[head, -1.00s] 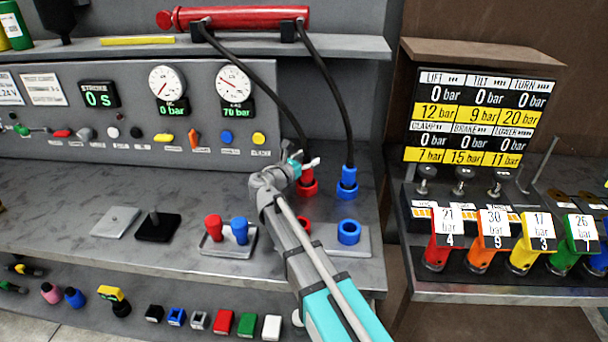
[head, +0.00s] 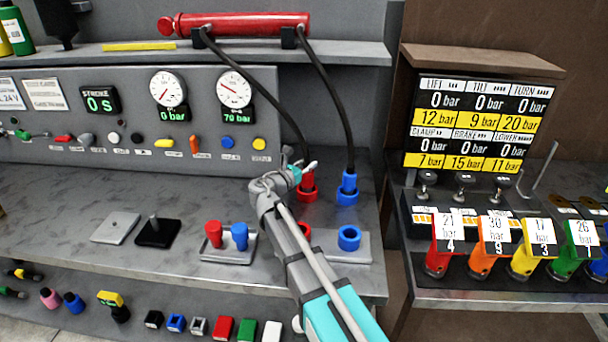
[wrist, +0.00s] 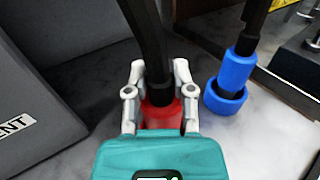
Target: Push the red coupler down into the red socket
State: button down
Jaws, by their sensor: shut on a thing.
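The red coupler (head: 308,180) hangs on a black hose at the back of the bench, right by a red ring (head: 307,196). In the wrist view the coupler (wrist: 161,114) is between my two grey fingers, its lower part hidden by my teal gripper body. My gripper (head: 301,172) is shut on it; it also shows in the wrist view (wrist: 158,82). Another red ring-shaped socket (head: 304,231) is on a grey front plate, partly hidden by my arm. I cannot tell how deep the coupler sits in the ring.
A blue coupler (head: 348,182) stands in a blue ring (head: 347,198) just to the right. The front plate (head: 362,254) also bears a blue socket (head: 349,238). A tray (head: 229,254) with red and blue plugs is left of my arm. Gauges (head: 168,88) and a panel stand behind.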

jog(key=shift+r, duration=0.1)
notch_tip(320, 180, up, 3)
jog(key=p, duration=0.2)
jog(key=shift+f+p, duration=0.2)
jog(key=shift+p, duration=0.15)
jog(key=s+d+r+p, duration=0.2)
jog(key=s+r+p, duration=0.3)
jog(key=s, duration=0.1)
jog(key=s+d+r+p, duration=0.2)
jog(key=s+r+p, duration=0.3)
jog(key=s, duration=0.2)
jog(key=shift+s+d+r, duration=0.15)
jog(key=shift+d, duration=0.1)
jog(key=shift+a, duration=0.15)
